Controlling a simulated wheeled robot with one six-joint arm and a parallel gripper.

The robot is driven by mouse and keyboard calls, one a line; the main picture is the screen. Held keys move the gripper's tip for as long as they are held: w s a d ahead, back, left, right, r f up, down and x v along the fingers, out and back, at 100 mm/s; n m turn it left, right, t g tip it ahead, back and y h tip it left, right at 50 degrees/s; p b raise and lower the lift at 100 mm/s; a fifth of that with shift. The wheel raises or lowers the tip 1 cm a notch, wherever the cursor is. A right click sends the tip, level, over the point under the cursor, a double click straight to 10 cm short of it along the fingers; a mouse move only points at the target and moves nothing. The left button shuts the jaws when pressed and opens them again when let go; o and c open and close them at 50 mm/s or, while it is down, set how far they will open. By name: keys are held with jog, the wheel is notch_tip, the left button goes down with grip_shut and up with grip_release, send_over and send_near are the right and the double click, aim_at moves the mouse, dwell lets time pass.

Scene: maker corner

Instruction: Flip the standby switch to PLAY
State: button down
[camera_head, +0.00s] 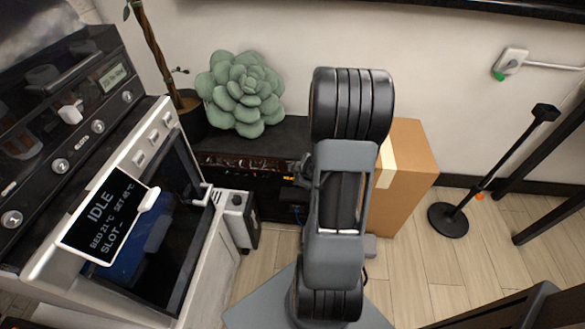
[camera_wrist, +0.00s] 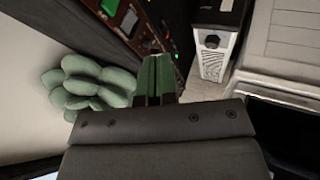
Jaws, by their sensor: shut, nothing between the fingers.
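The black amplifier (camera_head: 262,185) stands against the wall, with a brown control strip along its upper front edge. In the wrist view its panel (camera_wrist: 124,22) shows small pale switches or knobs, a red part and a small green light. I cannot tell which one is the standby switch, or its position; the labels are too small to read. My gripper (camera_wrist: 155,77), with green fingertips, is shut and empty, its tips close to the panel's edge. Contact cannot be told. In the head view my arm hides part of the amplifier's right end, and the fingertips are not clear.
A green succulent (camera_head: 242,92) sits on top of the amplifier. A white-and-black box (camera_head: 236,215) stands before it, beside a large machine (camera_head: 150,250) with an IDLE display. A cardboard box (camera_head: 408,175) is to the right.

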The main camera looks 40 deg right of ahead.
jog(key=w+d+f+b, duration=0.3)
jog(key=w+f+b, duration=0.2)
jog(key=w+f, duration=0.3)
jog(key=shift+w+d+f, duration=0.15)
jog(key=shift+w+f, duration=0.15)
jog(key=shift+f, duration=0.05)
dwell(0.3)
